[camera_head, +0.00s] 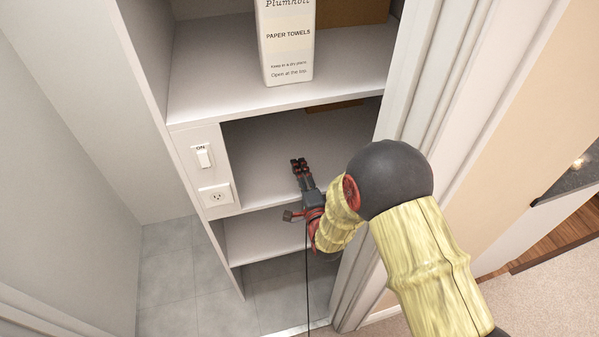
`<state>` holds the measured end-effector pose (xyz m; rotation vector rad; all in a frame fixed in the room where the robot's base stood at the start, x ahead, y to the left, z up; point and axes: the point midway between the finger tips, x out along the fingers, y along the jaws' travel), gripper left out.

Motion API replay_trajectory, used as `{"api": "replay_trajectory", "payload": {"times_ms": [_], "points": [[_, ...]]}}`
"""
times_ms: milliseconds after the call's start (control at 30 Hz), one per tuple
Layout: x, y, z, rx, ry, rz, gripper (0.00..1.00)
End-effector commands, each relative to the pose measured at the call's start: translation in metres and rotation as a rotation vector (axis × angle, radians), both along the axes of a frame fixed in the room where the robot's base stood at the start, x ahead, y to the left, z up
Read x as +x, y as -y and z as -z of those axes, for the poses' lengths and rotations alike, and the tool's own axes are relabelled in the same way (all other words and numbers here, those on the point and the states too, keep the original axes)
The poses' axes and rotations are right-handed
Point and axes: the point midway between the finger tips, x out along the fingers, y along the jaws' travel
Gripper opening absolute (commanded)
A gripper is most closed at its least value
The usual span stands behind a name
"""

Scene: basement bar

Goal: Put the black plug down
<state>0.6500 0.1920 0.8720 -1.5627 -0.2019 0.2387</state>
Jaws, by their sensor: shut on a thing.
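My gripper (300,168) reaches into the open shelf bay of a white cabinet, with its dark and red fingertips over the bay's shelf board (262,165). It is shut on the black plug, but the plug's body is too small and dark to tell apart from the fingers. A thin black cord (307,275) hangs straight down from beside the gripper, past the lower shelf. I cannot tell whether the plug touches the shelf.
A panel left of the bay carries a switch (203,156) marked ON and a wall outlet (216,196). A paper towels box (287,45) stands on the shelf above. The lower shelf (265,236) looks clear. The door frame (425,85) is close on the right.

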Motion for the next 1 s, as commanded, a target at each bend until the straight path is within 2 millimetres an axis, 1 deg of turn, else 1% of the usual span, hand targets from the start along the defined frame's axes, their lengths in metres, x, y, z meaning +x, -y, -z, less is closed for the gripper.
{"api": "replay_trajectory", "payload": {"times_ms": [300,467,500,800,1000], "points": [[0.0,0.0,0.0089,0.0,0.0,0.0,0.01],[0.0,0.0,0.0098,0.0,0.0,0.0,0.01],[-0.0001,0.0,0.0098,0.0,0.0,0.0,0.32],[-0.0003,0.0001,0.0103,-0.001,-0.002,0.0,0.49],[-0.001,0.0003,0.0122,-0.001,-0.005,0.0,0.49]]}}
